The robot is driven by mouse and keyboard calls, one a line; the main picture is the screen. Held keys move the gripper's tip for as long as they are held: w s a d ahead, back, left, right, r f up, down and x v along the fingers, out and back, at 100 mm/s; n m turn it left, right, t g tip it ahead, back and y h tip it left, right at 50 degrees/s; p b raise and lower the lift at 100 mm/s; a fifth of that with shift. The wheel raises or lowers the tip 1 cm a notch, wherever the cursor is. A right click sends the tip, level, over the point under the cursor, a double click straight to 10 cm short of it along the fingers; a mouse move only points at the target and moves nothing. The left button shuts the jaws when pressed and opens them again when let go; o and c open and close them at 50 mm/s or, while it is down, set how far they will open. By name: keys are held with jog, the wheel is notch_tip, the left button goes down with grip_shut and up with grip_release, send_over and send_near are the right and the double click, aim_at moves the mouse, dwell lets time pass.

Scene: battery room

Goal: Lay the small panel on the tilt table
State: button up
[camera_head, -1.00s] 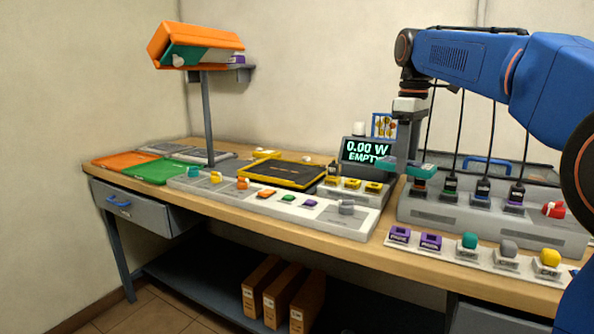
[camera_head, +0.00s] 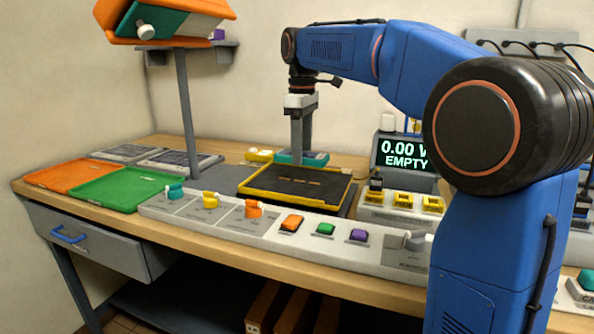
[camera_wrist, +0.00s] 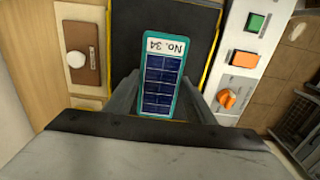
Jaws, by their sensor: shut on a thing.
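The small panel (camera_wrist: 161,80) has a teal frame, dark blue cells and a white label reading No. 34. My gripper (camera_wrist: 160,103) is shut on it, with one finger on each side. In the head view the teal panel (camera_head: 308,158) shows below my gripper (camera_head: 301,140), by the far edge of the tilt table. The tilt table (camera_head: 282,205) looks like a dark plate in a yellow frame. In the wrist view its dark surface (camera_wrist: 195,30) lies behind the panel. I cannot tell how large the gap between them is.
A control strip (camera_head: 270,240) with knobs and buttons runs along the front. A post (camera_head: 186,110) carries an orange lamp hood (camera_head: 210,30) at left. Orange (camera_head: 70,176) and green (camera_head: 120,189) trays lie left. A display (camera_head: 403,155) reads 0.00 W EMPTY.

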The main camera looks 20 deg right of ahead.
aim_at(300, 181)
jog(key=shift+w+a+f, duration=0.15)
jog(key=shift+w+f, duration=0.3)
jog(key=shift+f, duration=2.45)
jog(key=shift+f, duration=0.1)
jog(key=o, duration=1.2)
jog(key=shift+c, duration=0.2)
notch_tip(300, 181, up, 12)
jog(key=shift+r, duration=0.1)
